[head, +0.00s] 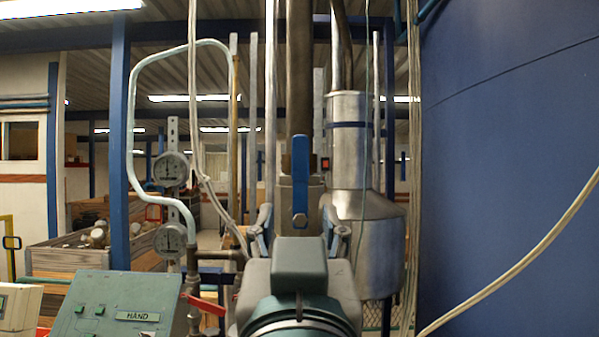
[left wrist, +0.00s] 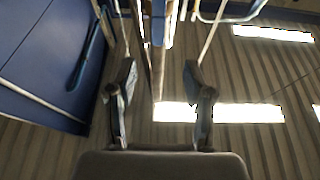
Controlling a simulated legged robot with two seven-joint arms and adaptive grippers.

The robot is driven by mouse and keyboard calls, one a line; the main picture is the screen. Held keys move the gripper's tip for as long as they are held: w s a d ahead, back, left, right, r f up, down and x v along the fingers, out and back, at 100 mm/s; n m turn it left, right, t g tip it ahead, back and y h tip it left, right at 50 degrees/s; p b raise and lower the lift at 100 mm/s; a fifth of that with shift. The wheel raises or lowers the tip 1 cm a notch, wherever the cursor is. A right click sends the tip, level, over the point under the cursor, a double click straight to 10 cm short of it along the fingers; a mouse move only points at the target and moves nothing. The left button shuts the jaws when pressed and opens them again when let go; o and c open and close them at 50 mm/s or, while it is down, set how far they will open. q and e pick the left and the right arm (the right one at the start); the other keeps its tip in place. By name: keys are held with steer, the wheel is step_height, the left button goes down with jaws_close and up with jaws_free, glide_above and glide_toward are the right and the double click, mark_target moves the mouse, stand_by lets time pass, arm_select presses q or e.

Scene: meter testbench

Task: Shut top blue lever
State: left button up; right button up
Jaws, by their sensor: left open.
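The top blue lever (head: 300,195) hangs upright on the front of a metal valve body on the central vertical pipe in the head view. My left gripper (head: 298,214) is open in front of and below the valve, with one finger on each side of the lever's lower end. Nothing shows held between its fingers. I cannot tell whether it touches the lever. In the left wrist view the open gripper (left wrist: 160,70) points up toward pipes and the ceiling; I cannot clearly make out the lever there. My right gripper is not in view.
Two round gauges (head: 171,169) stand to the left. A green control panel (head: 118,306) marked HAND and a red lever (head: 204,305) are lower left. A metal tank (head: 350,150) stands behind right; a large blue wall (head: 510,150) fills the right side.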

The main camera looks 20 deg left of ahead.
arm_select(q)
steer(key=r, duration=0.1)
steer(key=p, duration=0.8)
glide_toward(299, 157)
steer(key=p+x, duration=0.1)
steer(key=x, duration=0.2)
steer(key=p+x, duration=0.2)
steer(key=x, duration=0.1)
steer(key=a+p+x, duration=0.1)
steer(key=p+x, duration=0.1)
steer(key=x, duration=0.1)
steer(key=shift+w+r, duration=0.15)
steer(key=shift+w, duration=0.05)
steer(key=shift+w+r, duration=0.15)
steer(key=shift+w, duration=0.2)
steer(key=shift+w+d+r, duration=0.1)
steer(key=shift+w+d, duration=0.2)
steer(key=shift+d, duration=0.55)
steer(key=shift+c, duration=0.2)
steer(key=shift+a, duration=0.4)
steer(key=c, duration=0.8)
steer(key=shift+s+a, duration=0.1)
steer(key=shift+a, duration=0.15)
jaws_close()
